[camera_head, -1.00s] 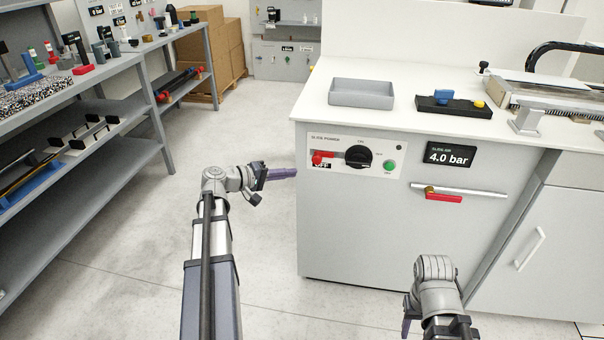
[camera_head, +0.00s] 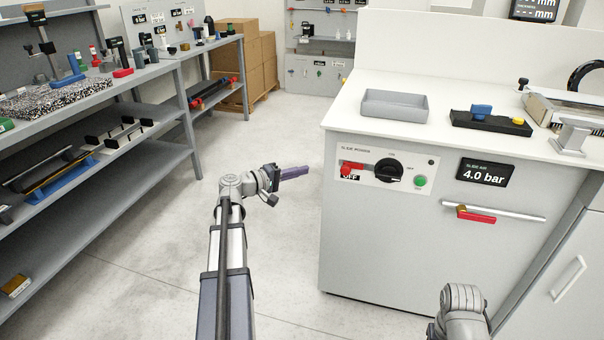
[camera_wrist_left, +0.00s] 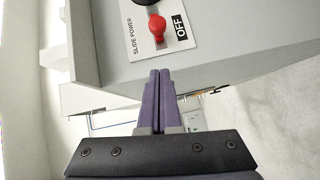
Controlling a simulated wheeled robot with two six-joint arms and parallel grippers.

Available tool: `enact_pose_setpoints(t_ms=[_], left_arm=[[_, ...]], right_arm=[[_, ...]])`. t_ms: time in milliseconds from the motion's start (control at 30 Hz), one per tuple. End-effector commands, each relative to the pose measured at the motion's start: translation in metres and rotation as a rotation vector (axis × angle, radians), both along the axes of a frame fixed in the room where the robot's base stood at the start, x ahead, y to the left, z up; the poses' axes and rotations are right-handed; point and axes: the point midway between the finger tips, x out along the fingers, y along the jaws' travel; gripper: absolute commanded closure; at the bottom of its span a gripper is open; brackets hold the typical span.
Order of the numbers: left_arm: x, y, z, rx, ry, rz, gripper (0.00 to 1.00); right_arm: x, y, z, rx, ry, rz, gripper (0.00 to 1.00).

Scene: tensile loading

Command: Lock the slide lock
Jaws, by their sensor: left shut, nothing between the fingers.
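The slide power panel (camera_head: 384,167) is on the front of the white-topped cabinet, with a red lever (camera_head: 351,168) beside an OFF label, a black rotary knob (camera_head: 389,171) and a green button (camera_head: 420,181). The red lever also shows in the left wrist view (camera_wrist_left: 157,27). My left gripper (camera_head: 307,171) is shut and empty, left of the cabinet and apart from the panel. In the left wrist view its purple fingertips (camera_wrist_left: 158,73) are together below the lever. My right gripper is out of view. I cannot tell which part is the slide lock.
A 4.0 bar display (camera_head: 485,172) and a red-handled valve (camera_head: 476,215) are on the cabinet front. A grey tray (camera_head: 394,118) and a black block with a blue knob (camera_head: 491,122) stand on top. Shelves (camera_head: 150,80) line the left. The floor between is clear.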

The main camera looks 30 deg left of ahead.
Motion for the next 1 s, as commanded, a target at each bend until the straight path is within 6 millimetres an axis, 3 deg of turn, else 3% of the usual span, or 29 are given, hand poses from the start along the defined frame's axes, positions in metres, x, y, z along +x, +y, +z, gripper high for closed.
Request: enact_pose_setpoints(t_ms=[100,333,600,1000], left_arm=[[0.026,-0.011,-0.004,0.000,0.001,-0.004,1.00],[0.066,-0.029,-0.009,0.000,0.000,-0.003,1.00],[0.072,-0.060,-0.013,0.000,0.000,-0.001,1.00],[0.075,-0.065,-0.014,0.000,0.000,0.000,1.00]], right_arm=[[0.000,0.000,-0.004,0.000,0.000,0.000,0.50],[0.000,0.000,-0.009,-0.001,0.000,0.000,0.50],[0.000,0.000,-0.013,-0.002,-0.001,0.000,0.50],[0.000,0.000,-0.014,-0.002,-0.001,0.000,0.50]])
